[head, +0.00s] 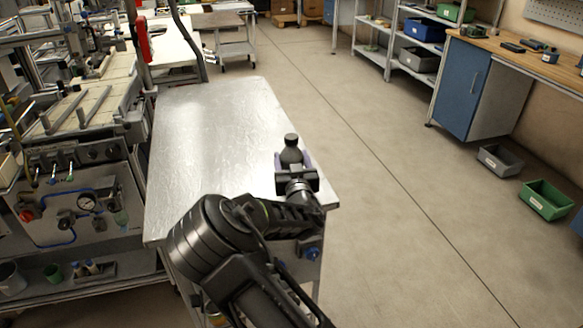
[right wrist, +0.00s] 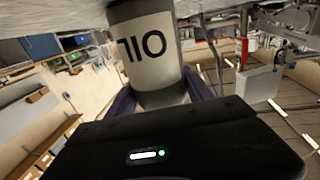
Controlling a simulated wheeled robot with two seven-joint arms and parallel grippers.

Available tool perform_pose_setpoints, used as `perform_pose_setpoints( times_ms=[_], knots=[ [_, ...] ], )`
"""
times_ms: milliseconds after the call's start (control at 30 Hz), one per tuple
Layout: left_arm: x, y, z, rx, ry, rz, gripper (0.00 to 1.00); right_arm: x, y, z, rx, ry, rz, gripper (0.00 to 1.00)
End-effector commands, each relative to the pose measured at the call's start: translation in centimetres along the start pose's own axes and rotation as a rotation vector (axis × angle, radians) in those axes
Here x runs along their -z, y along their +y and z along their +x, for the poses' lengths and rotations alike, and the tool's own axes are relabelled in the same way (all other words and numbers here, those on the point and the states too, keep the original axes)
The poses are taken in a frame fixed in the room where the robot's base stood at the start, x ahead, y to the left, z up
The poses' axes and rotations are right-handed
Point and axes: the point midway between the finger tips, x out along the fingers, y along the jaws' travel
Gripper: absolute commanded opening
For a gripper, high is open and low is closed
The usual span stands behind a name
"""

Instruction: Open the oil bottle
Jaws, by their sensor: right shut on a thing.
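The oil bottle (head: 291,152) is dark and stands upright near the right edge of the metal table, its cap on top. In the right wrist view the bottle (right wrist: 150,50) shows a pale label reading OIL, upside down, and its cap is out of the picture. My right gripper (head: 294,164) is shut on the bottle's body, with one finger on each side. The fingers also show in the right wrist view (right wrist: 160,92). My left gripper is not in view.
The metal table (head: 205,130) is otherwise bare, with free room left of the bottle. A machine with a gauge (head: 87,203) stands close on the left. Grey (head: 499,160) and green (head: 545,200) bins lie on the floor at the right, near a blue cabinet (head: 463,84).

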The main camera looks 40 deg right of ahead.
Motion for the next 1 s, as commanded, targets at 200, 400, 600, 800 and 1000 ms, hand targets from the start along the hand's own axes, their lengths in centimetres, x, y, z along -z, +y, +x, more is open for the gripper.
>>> perform_pose_setpoints(
  times_ms=[200, 400, 600, 800, 1000],
  knots=[
    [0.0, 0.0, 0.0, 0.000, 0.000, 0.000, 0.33, 0.0, 0.0, 0.0, 0.000, 0.000, 0.000, 0.11],
    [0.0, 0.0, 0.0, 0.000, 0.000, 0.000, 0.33, 0.1, 0.0, 0.0, 0.001, 0.003, 0.000, 0.01],
    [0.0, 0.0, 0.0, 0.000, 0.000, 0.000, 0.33, 0.3, 0.0, 0.0, 0.000, 0.003, 0.001, 0.01],
    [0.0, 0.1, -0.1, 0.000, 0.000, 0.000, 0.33, 2.5, 0.0, 0.0, 0.001, 0.005, 0.004, 0.01],
    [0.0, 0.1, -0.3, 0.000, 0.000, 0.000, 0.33, 6.4, -0.1, 0.0, 0.002, 0.006, 0.006, 0.01]
  ],
)
